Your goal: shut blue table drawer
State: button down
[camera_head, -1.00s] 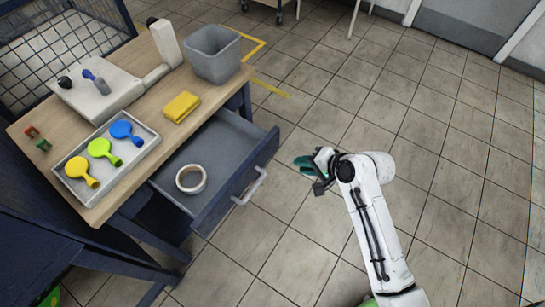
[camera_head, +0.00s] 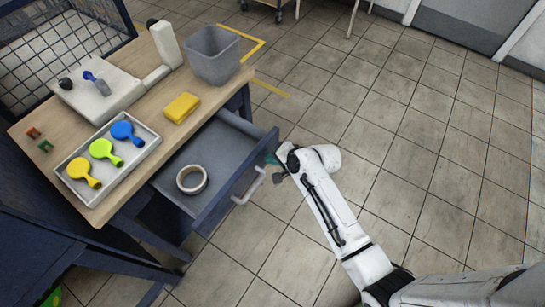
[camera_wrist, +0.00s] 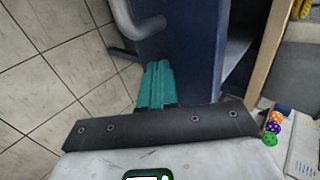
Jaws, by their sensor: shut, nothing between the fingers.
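The blue table drawer (camera_head: 240,180) stands pulled out from the table (camera_head: 62,188), with a white roll of tape (camera_head: 191,180) inside it. A pale bar handle (camera_head: 250,187) is on its front. My gripper (camera_head: 272,160) is at the drawer front, beyond the handle toward the far end. In the wrist view the teal fingers of my gripper (camera_wrist: 156,84) are together and empty, right by the blue drawer front (camera_wrist: 195,50). The handle (camera_wrist: 135,20) shows at the top there. Whether the fingers touch the front I cannot tell.
The tiled floor (camera_head: 400,150) to the right is clear.

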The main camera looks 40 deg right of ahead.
dwell(0.3)
jog(key=w+a+b, duration=0.2)
jog(key=w+b, duration=0.1)
jog(key=w, duration=0.4)
jog(key=w+a+b, duration=0.2)
jog(key=w+b, duration=0.1)
jog(key=w, duration=0.4)
jog(key=w+a+b, duration=0.2)
jog(key=w+b, duration=0.1)
jog(key=w, duration=0.4)
jog(key=shift+w+f, duration=0.15)
jog(key=shift+w, duration=0.15)
jog(key=shift+w+b, duration=0.3)
jog(key=shift+w+a+r, duration=0.1)
jog(key=shift+w+r, duration=0.1)
jog(key=shift+r, duration=0.05)
jog(key=shift+w+r, duration=0.1)
jog(key=shift+r, duration=0.05)
